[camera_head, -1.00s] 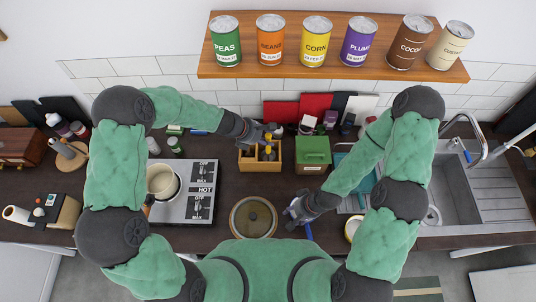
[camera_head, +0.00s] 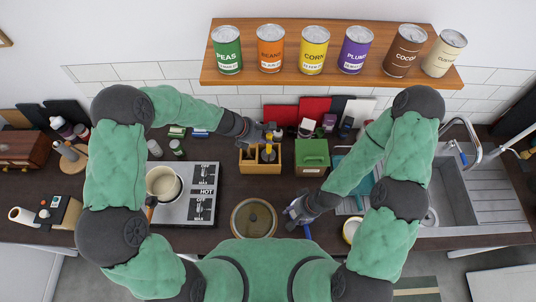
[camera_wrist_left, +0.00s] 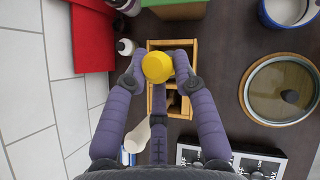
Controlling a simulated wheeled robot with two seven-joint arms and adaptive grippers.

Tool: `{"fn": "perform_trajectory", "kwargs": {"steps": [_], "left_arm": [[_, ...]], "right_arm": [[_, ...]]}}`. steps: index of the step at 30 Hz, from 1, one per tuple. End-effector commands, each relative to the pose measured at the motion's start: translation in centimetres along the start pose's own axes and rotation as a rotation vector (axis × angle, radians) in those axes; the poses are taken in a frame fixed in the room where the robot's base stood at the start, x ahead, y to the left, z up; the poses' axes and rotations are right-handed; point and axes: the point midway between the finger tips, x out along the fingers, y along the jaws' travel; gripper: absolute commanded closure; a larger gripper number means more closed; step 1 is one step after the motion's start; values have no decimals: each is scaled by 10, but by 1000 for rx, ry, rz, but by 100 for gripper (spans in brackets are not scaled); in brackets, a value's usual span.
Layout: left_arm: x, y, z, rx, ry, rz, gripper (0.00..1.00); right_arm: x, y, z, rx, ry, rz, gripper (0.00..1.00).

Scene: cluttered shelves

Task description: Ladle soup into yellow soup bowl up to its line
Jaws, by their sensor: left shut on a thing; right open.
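The cream pot (camera_head: 163,184) stands on the stove plate (camera_head: 182,212) at the left; its contents are hard to make out. A yellow-rimmed round bowl (camera_head: 351,231) sits at the counter's front right, partly hidden by my right arm. My left gripper (camera_head: 266,133) is at the wooden caddy (camera_head: 277,163), shut on a yellow-topped thing (camera_wrist_left: 158,67) that shows between its fingertips in the left wrist view. I cannot tell whether this is a ladle. My right gripper (camera_head: 300,211) is open and empty, low over the counter right of the lidded pan (camera_head: 254,217).
A green box (camera_head: 312,156) stands right of the caddy. Bottles and small jars line the wall, under a shelf (camera_head: 330,72) of several cans. The sink (camera_head: 455,190) is at the right. A blue-rimmed round vessel (camera_wrist_left: 288,10) shows beyond the pan in the left wrist view.

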Motion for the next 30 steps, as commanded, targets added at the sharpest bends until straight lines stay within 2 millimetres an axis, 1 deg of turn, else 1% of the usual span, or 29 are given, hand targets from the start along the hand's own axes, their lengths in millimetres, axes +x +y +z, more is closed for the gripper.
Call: {"fn": "perform_trajectory", "kwargs": {"steps": [1, 24, 30], "left_arm": [[-5, 0, 4, 1, -1, 1, 100], [-46, 0, 37, 0, -1, 1, 100], [-47, 0, 38, 0, -1, 0, 100]], "right_arm": [[-6, -2, 0, 0, 0, 0, 49], [-50, -18, 2, 0, 0, 0, 49], [-51, -18, 2, 0, 0, 0, 49]]}}
